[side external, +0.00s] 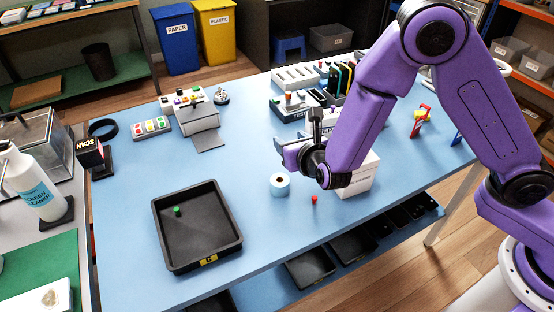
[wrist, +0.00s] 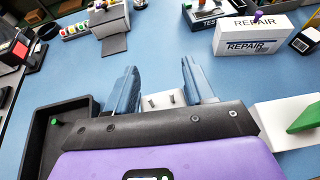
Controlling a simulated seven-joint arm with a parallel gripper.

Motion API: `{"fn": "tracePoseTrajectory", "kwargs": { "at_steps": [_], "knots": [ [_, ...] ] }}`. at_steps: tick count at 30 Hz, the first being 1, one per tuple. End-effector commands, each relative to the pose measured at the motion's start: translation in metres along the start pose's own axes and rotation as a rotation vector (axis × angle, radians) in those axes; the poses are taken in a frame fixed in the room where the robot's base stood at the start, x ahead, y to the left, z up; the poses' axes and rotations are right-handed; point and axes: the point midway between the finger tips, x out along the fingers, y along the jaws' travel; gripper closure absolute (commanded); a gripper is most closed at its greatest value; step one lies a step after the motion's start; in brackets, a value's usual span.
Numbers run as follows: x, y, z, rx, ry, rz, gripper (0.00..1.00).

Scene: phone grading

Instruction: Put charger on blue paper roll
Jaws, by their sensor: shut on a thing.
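The blue paper roll (side external: 280,184) stands upright on the blue table, with a pale top and a dark centre hole. My gripper (side external: 283,146) is in the air above the table, just beyond the roll in the side view. In the wrist view my gripper (wrist: 160,80) has its fingers around a small white charger (wrist: 154,101) with two grey prongs. The charger cannot be made out in the side view. The roll is not visible in the wrist view.
A black tray (side external: 158,229) with a green peg (side external: 177,211) lies to the left. A red peg (side external: 314,198) stands right of the roll. A white box (side external: 361,173) is close by my wrist. Racks and boxes fill the back; the table between tray and roll is clear.

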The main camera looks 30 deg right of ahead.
Motion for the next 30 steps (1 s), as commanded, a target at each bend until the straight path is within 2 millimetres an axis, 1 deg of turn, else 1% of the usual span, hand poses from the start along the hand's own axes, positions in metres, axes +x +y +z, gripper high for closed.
{"fn": "tracePoseTrajectory", "kwargs": {
  "at_steps": [1, 3, 6, 9, 16, 21, 24, 30],
  "knots": [
    [0.008, 0.003, -0.007, -0.003, 0.003, -0.003, 0.82],
    [0.019, 0.007, -0.014, -0.002, 0.003, -0.002, 0.82],
    [0.032, 0.013, -0.022, -0.001, 0.002, -0.002, 0.82],
    [0.041, 0.018, -0.028, -0.001, 0.002, -0.002, 0.82],
    [0.053, 0.023, -0.035, -0.001, 0.001, -0.001, 0.82],
    [0.061, 0.024, -0.055, -0.004, 0.004, -0.001, 0.82],
    [0.064, 0.024, -0.062, -0.003, 0.002, 0.0, 0.82],
    [0.065, 0.024, -0.063, -0.001, 0.001, 0.0, 0.82]
  ]
}}
